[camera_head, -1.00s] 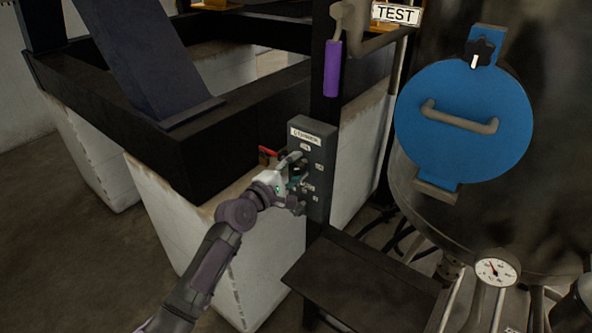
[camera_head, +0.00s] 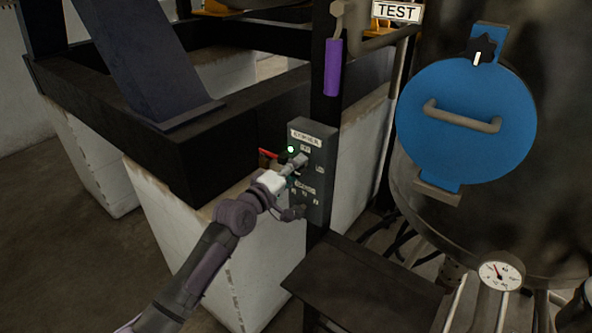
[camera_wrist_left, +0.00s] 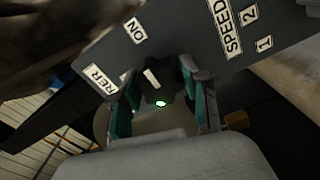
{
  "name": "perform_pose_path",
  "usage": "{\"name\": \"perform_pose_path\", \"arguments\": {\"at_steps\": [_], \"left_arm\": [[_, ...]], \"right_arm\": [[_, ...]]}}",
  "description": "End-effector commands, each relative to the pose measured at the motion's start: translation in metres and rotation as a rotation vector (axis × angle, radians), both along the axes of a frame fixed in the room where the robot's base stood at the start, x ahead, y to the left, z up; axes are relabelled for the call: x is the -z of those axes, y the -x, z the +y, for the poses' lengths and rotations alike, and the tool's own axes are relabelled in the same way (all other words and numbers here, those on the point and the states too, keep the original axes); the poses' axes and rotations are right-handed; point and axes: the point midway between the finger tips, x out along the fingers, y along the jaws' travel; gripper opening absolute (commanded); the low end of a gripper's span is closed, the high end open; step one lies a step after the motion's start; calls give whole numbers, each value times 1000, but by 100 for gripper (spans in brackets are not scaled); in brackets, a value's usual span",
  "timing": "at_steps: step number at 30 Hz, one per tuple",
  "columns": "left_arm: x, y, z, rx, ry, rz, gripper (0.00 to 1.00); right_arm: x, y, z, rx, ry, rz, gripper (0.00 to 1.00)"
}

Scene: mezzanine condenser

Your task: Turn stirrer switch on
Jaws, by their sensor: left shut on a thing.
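The grey switch panel (camera_head: 318,172) hangs on a dark post and carries white labels. My left gripper (camera_head: 298,162) is at its upper part. In the left wrist view, the panel (camera_wrist_left: 185,45) shows ON and SPEED labels and a partly hidden label ending in "RER". The dark stirrer switch knob (camera_wrist_left: 155,85) sits between the teal-padded fingers of my left gripper (camera_wrist_left: 160,108), which is shut on it. The knob's white mark slants roughly toward the ON label. A green light (camera_head: 291,149) glows beside the gripper. My right gripper is not in view.
A red handle (camera_head: 267,153) shows left of the panel. A purple-gripped lever (camera_head: 332,68) is above it. The vessel with a blue round hatch (camera_head: 465,122) and a gauge (camera_head: 500,275) stands right. A dark bench (camera_head: 360,285) is below.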

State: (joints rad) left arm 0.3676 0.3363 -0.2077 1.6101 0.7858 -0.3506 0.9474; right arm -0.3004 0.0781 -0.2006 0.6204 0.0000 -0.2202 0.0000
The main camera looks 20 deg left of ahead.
Motion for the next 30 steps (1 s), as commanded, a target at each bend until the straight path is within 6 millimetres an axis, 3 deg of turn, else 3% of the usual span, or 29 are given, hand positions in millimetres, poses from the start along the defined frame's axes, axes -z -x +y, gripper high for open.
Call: {"name": "perform_pose_path", "arguments": {"at_steps": [13,14,18,30], "left_arm": [[2,0,0,1,-15,-1,11],[2,0,0,1,-15,-1,47],[2,0,0,1,-12,-1,70],[1,6,2,1,-11,-3,71]], "right_arm": [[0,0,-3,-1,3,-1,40],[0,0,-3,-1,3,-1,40],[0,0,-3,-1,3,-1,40],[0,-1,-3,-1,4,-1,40]]}}
